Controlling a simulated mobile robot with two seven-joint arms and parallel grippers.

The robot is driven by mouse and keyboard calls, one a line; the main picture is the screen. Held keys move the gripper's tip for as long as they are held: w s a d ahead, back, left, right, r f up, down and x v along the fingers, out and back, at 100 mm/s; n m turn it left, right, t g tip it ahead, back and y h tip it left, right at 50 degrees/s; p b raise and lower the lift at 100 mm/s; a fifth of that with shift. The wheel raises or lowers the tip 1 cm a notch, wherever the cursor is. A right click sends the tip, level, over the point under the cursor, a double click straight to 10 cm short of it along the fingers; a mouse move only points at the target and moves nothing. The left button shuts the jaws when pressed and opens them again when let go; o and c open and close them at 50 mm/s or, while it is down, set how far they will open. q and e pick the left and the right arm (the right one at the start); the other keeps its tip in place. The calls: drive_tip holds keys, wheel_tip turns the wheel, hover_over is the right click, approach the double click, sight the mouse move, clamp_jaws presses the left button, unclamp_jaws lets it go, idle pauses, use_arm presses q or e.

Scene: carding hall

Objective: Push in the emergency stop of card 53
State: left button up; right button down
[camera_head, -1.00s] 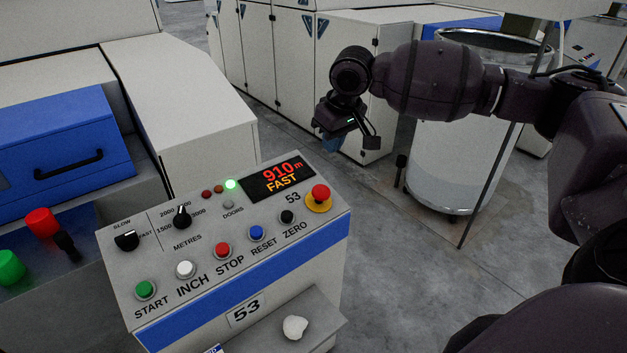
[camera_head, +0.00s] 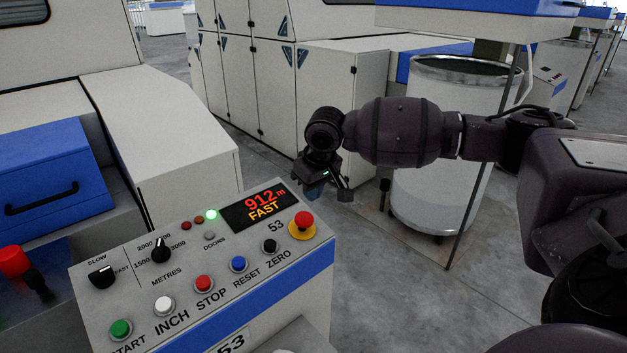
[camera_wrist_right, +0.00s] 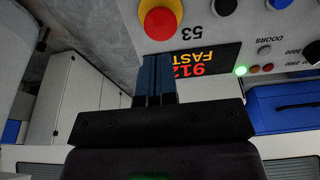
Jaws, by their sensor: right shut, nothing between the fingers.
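The emergency stop (camera_head: 303,220) of card 53 is a red mushroom button on a yellow ring, at the right end of the sloping control panel (camera_head: 135,285) marked 53. In the right wrist view the red button (camera_wrist_right: 160,22) sits at the top, just beyond the fingertips. My right gripper (camera_head: 314,191) is shut and empty, above and behind the button in the head view. Its blue fingers (camera_wrist_right: 155,75) lie together in the wrist view, with a gap to the button visible. The left gripper is not in view.
The panel's display (camera_head: 261,205) reads 912 m FAST, beside a lit green lamp (camera_head: 212,215). A row of push buttons, including a red STOP button (camera_head: 204,284), runs along its front. A tall white can (camera_head: 440,190) stands behind my right arm.

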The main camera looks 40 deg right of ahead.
sight(305, 217)
drive_tip(key=b+x, duration=0.1)
drive_tip(key=x, duration=0.6)
